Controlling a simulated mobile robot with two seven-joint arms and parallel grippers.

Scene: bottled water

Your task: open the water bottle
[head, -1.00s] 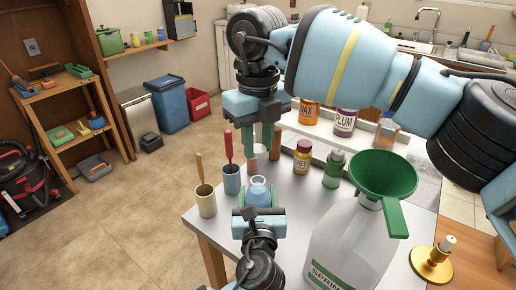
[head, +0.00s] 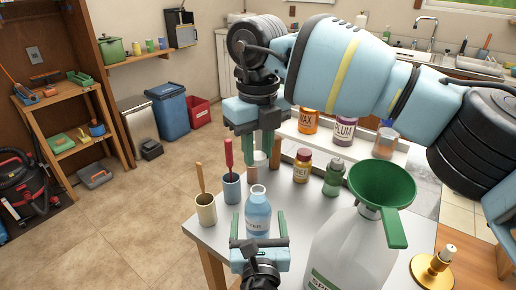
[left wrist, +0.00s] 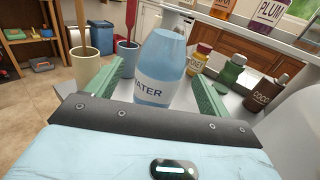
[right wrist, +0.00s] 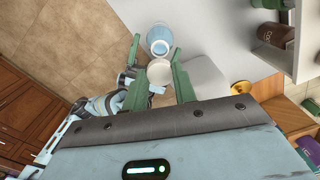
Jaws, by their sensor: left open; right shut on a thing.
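The water bottle (head: 257,217), clear blue with a "WATER" label, stands upright on the table near its left front edge. Its mouth is uncapped. My left gripper (head: 259,226) is open, its fingers on the near sides of the bottle. In the left wrist view the bottle (left wrist: 160,75) rises between and beyond the spread fingers. My right gripper (head: 257,150) hangs above and behind the bottle. In the right wrist view its fingers are shut on a round white cap (right wrist: 160,71), apart from the bottle (right wrist: 160,40).
A cream cup (head: 206,209) and a blue cup (head: 231,188) with handles stand left of the bottle. A large clear jug (head: 350,250) with a green funnel (head: 382,187) stands on the right. Small jars (head: 302,165) stand behind. The table (head: 296,205) between bottle and jug is clear.

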